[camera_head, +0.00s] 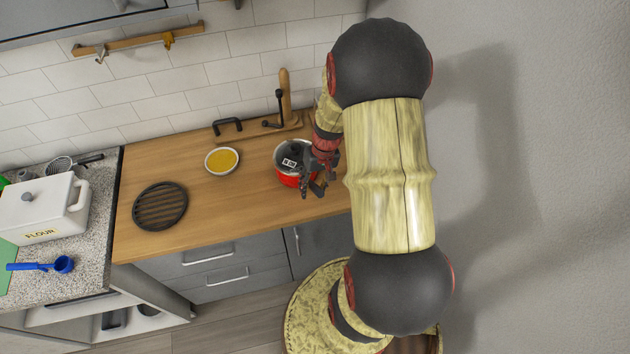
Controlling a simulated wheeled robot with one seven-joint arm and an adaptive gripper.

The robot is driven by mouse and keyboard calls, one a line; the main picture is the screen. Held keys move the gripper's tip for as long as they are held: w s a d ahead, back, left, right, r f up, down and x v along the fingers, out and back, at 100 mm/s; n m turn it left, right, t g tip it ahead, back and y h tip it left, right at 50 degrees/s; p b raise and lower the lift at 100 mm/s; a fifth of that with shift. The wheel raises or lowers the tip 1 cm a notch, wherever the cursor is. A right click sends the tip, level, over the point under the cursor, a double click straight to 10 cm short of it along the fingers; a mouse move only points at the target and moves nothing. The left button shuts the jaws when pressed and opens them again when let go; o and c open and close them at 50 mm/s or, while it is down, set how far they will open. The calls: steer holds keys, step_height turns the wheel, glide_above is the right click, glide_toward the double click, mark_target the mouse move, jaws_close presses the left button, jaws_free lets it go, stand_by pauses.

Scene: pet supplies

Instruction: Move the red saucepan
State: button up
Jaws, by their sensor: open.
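The red saucepan (286,181) stands on the right part of the wooden counter (210,222). Its upper rim looks pale, and a dark thing with a small white label shows at its opening. My gripper (313,190) is open at the right side of the saucepan, close to its rim, with its fingers pointing down. I cannot tell whether a finger touches the pan. My gripper and arm hide the pan's right side, and I cannot make out its handle.
A bowl of yellow contents (222,160) and a round black trivet (160,206) lie to the left. A wooden board (260,133) is behind, near the tiled wall. A white flour box (42,208) and blue scoop (62,264) sit far left. Wood in front of the bowl is clear.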

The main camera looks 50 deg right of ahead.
steer(key=shift+f, duration=0.1)
steer(key=shift+c, duration=0.6)
jaws_close()
stand_by(0.5)
